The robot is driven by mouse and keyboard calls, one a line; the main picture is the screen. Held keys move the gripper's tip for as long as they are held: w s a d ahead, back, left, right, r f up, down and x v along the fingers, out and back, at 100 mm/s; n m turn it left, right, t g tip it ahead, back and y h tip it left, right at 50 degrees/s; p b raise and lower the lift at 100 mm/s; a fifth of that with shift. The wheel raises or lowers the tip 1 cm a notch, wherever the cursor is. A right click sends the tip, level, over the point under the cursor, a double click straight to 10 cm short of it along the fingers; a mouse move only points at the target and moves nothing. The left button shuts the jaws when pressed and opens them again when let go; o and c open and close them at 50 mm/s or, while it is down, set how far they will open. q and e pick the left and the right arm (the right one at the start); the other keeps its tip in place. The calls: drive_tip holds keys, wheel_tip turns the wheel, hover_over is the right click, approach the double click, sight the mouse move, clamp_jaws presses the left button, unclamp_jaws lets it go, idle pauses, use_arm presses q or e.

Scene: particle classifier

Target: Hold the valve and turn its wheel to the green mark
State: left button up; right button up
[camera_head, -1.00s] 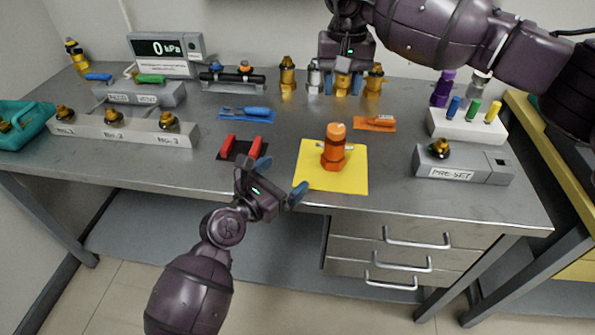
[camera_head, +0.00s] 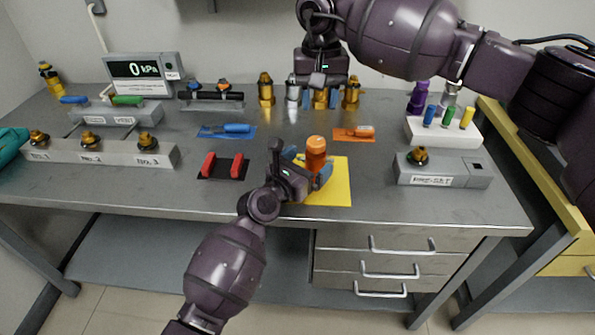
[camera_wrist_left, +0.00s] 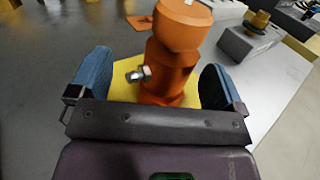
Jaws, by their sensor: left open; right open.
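The orange valve (camera_head: 316,156) stands upright on a yellow mat (camera_head: 338,187) near the table's front. Its round orange cap shows at the top in the left wrist view (camera_wrist_left: 177,22), with a metal side fitting (camera_wrist_left: 138,74) below. No green mark can be made out. My left gripper (camera_head: 307,166) is open, with one blue finger on each side of the valve's lower body; contact cannot be told. The fingers also show in the left wrist view (camera_wrist_left: 155,82). My right gripper (camera_head: 322,82) is open at the back, by a row of brass and silver valves (camera_head: 266,92).
Red blocks on a dark mat (camera_head: 222,167) lie left of the valve. A small orange mat (camera_head: 354,134) lies behind it. A grey pre-set block (camera_head: 444,174) and a white rack (camera_head: 443,133) stand to the right. A gauge (camera_head: 144,72) reads 0 kPa.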

use_arm(q)
drive_tip(key=shift+w+d, duration=0.3)
drive_tip(key=shift+w, duration=0.1)
drive_tip(key=c, duration=1.5)
drive_tip(key=shift+o, duration=0.2)
